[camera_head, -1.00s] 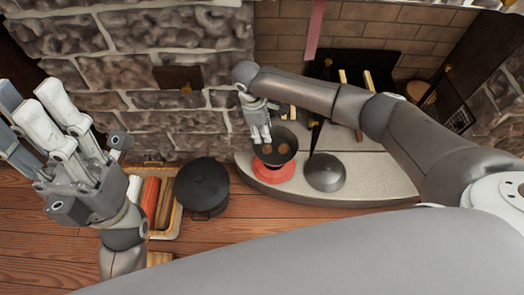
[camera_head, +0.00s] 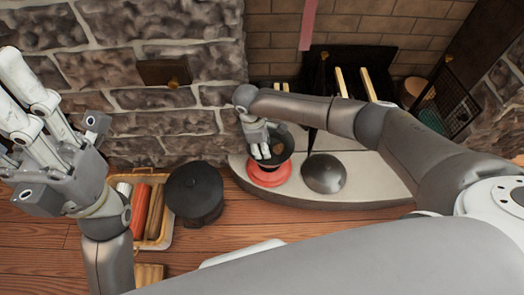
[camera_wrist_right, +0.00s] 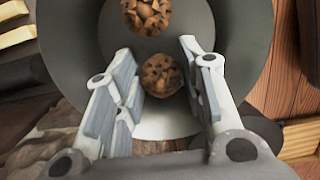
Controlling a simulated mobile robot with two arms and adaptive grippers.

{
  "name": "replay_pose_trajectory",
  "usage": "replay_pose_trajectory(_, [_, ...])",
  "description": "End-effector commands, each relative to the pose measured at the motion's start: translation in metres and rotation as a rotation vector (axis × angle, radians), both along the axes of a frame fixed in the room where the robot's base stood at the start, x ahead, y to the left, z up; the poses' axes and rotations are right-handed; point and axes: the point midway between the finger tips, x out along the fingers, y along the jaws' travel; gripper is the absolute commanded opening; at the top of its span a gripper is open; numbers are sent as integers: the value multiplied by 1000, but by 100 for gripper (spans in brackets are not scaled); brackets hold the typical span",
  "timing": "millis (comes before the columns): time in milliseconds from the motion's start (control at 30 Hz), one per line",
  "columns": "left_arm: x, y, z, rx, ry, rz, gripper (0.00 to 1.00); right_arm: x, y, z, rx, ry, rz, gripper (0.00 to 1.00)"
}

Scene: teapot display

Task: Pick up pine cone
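Brown pine cones lie in a dark round bowl (camera_head: 286,155) on a red base (camera_head: 268,176). In the right wrist view, one pine cone (camera_wrist_right: 162,75) lies just beyond and between the fingertips of my right gripper (camera_wrist_right: 160,72). A second pine cone (camera_wrist_right: 147,14) lies farther off, and a sliver of brown shows between the finger bases. The right gripper is open, with a finger on each side. In the head view, the right gripper (camera_head: 265,152) reaches down over the bowl and hides much of its inside. My left gripper (camera_head: 50,120) is open and empty at the left edge, partly cut off.
A grey domed lid (camera_head: 324,174) lies right of the bowl on the stone hearth (camera_head: 375,190). A black pot (camera_head: 195,192) and a tray (camera_head: 165,235) with coloured rolls and wood stand left on the floor. A mesh screen (camera_head: 448,100) stands at right.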

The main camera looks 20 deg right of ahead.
Motion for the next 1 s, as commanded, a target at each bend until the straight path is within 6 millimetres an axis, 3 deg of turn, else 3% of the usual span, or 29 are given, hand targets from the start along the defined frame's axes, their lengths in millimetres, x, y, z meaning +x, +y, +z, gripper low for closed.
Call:
replay_pose_trajectory(300, [0, 0, 1, 1, -6, 1, 37, -1, 2, -4, 5, 1, 3, 37])
replay_pose_trajectory(433, [0, 0, 1, 1, -6, 1, 37, -1, 2, -4, 5, 1, 3, 21])
replay_pose_trajectory(1000, [-2, 0, 6, -2, -11, 0, 37, -1, 1, 3, 3, 0, 1, 21])
